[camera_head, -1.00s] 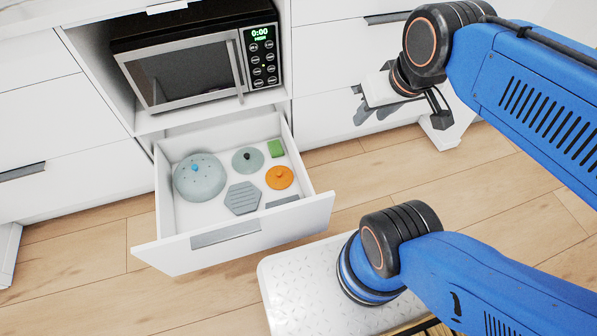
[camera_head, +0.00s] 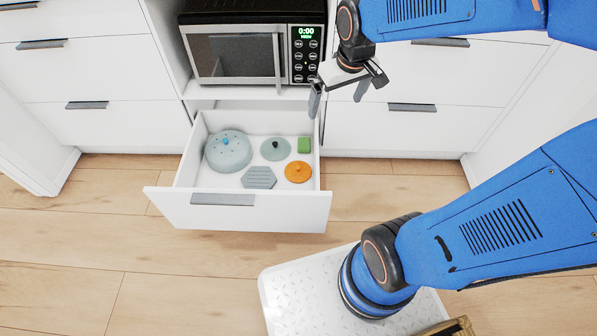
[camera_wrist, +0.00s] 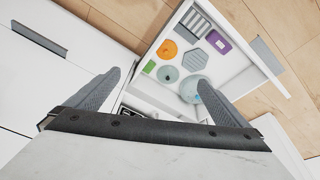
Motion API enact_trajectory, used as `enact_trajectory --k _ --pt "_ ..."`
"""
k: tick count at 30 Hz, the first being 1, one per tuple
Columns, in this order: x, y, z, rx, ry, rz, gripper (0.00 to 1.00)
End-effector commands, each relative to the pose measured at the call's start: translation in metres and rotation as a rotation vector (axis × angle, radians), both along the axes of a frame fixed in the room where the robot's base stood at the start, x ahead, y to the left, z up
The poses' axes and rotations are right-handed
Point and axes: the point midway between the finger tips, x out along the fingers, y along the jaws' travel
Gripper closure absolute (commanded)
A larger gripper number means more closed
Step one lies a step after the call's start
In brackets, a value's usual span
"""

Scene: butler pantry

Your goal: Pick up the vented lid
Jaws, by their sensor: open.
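The vented lid, a large pale grey-blue dome with small holes and a blue knob (camera_head: 228,152), lies at the left of the open drawer (camera_head: 247,215). In the wrist view the same lid (camera_wrist: 188,90) shows beside the right finger, which covers part of it. My gripper (camera_head: 336,106) is open and empty. It hangs in front of the cabinet, near the drawer's back right corner, apart from the lid. In the wrist view the open fingers (camera_wrist: 158,80) point towards the drawer.
Beside the lid lie a small grey-green lid (camera_head: 275,149), an orange lid (camera_head: 298,172), a green block (camera_head: 304,145) and a grey hexagonal piece (camera_head: 259,178). A purple item (camera_wrist: 219,41) and a grey slotted item (camera_wrist: 196,23) also lie inside. A microwave (camera_head: 237,55) stands above the drawer.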

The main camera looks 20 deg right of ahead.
Motion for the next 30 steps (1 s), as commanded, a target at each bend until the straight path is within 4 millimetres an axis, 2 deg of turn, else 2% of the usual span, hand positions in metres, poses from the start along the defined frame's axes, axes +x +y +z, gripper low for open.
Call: enact_trajectory --k 6,17,30 --pt "0.041 0.007 -0.035 -0.010 0.046 0.045 0.00" --pt "0.099 0.020 -0.105 -0.025 0.111 0.119 0.00" --pt "0.151 0.037 -0.213 -0.040 0.192 0.211 0.00"
